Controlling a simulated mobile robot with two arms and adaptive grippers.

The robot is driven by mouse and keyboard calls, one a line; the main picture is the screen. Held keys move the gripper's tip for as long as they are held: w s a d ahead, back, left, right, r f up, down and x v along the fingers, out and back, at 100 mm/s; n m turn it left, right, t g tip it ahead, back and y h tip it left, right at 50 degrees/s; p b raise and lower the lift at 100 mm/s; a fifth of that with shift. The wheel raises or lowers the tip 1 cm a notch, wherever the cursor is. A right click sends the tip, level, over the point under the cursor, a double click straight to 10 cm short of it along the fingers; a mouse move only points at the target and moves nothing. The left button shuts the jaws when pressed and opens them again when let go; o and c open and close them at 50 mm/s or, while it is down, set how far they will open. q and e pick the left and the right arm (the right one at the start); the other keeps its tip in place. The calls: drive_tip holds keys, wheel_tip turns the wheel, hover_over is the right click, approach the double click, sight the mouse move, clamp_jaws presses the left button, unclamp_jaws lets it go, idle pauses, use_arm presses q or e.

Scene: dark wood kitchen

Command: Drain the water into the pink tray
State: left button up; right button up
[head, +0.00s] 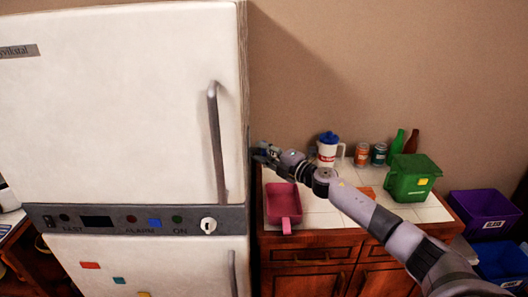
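The pink tray (283,214) lies on the white tiled counter (316,212), beside the fridge, with its handle towards the front. No water can be made out in it. A white jug with a blue lid (327,152) stands upright at the back of the counter. My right arm reaches in from the lower right, across the counter. My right gripper (263,152) is at the fridge's right side, above and behind the tray; it is small and dark, and whether it holds anything is unclear. My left gripper is out of view.
The large white fridge (120,110) fills the left. Two cans (361,155), (378,154), a green bottle (397,143) and a red-brown bottle (411,142) stand along the wall. A green bin (411,182) is at the counter's right. Purple (484,212) and blue (502,262) bins are beyond.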

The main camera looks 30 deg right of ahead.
drive_tip(key=shift+c, duration=0.3)
clamp_jaws()
drive_tip(key=shift+f, duration=0.1)
idle(0.5)
